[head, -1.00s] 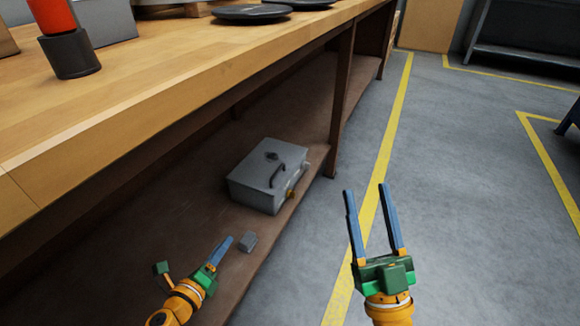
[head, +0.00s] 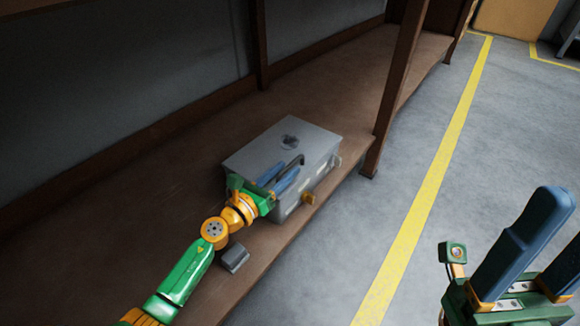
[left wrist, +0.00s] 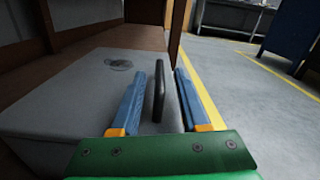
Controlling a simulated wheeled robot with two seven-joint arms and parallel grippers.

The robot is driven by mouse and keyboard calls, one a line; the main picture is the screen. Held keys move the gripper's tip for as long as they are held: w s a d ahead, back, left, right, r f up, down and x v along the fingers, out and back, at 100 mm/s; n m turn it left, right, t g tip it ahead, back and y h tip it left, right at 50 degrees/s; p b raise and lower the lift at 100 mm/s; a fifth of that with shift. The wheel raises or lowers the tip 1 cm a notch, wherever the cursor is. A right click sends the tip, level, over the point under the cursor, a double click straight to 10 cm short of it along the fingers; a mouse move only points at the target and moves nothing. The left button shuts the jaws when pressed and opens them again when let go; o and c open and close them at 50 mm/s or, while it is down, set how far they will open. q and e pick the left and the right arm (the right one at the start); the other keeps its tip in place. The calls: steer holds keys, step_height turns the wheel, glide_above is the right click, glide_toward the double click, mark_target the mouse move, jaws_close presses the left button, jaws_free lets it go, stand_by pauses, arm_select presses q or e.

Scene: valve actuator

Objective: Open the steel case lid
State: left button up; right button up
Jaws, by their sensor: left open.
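The grey steel case (head: 250,152) sits on the brown lower shelf with its lid shut. In the left wrist view the handle (left wrist: 158,92) stands between the two open fingers, with gaps visible on both sides. My right gripper (head: 562,232) is large in the lower right corner, empty and open, partly cut off by the frame.
A small grey block (head: 235,258) lies on the shelf (head: 150,185) in front of the case. A brown table leg (head: 395,90) stands just right of the case. The grey floor with a yellow line (head: 425,195) is clear.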

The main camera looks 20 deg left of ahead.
arm_select(q)
steer(key=shift+x, duration=1)
steer(key=shift+f, duration=0.1)
jaws_close()
stand_by(0.6)
